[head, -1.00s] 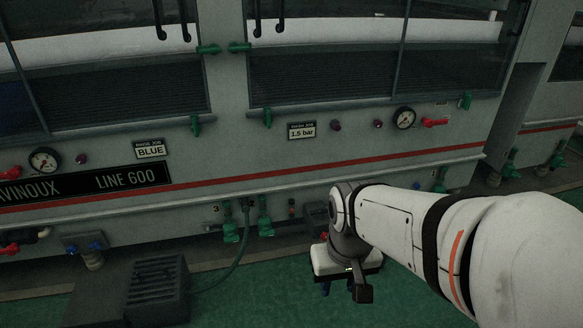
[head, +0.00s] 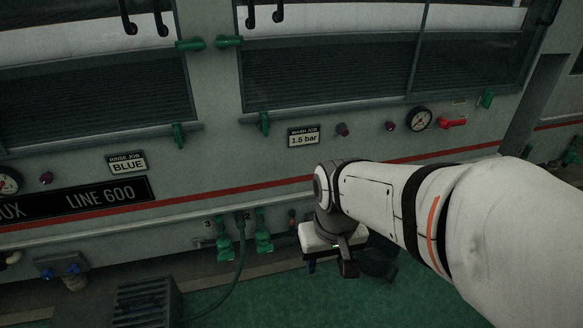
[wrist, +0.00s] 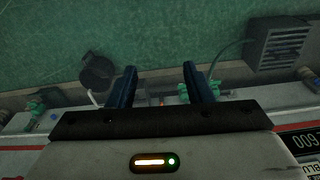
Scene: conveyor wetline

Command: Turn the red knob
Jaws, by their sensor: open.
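A bright red handle (head: 453,122) sits on the grey machine front, right of a round gauge. Two dark red round knobs, one (head: 342,129) right of the "1.5 bar" plate and one (head: 390,126) left of the gauge, are also on the front. Which one is the red knob, I cannot tell. My gripper (wrist: 160,70) is open and empty in the wrist view, its two blue fingers apart. A small red spot (wrist: 162,102) shows between them, too small to identify. In the head view my gripper hangs low before the machine, below and left of the red handle.
Green valves (head: 223,243) and a hose stand low on the machine, left of my gripper. A dark slatted box (head: 145,302) sits on the green floor (head: 245,285). A black round object (wrist: 97,70) shows in the wrist view. A rail runs along the machine.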

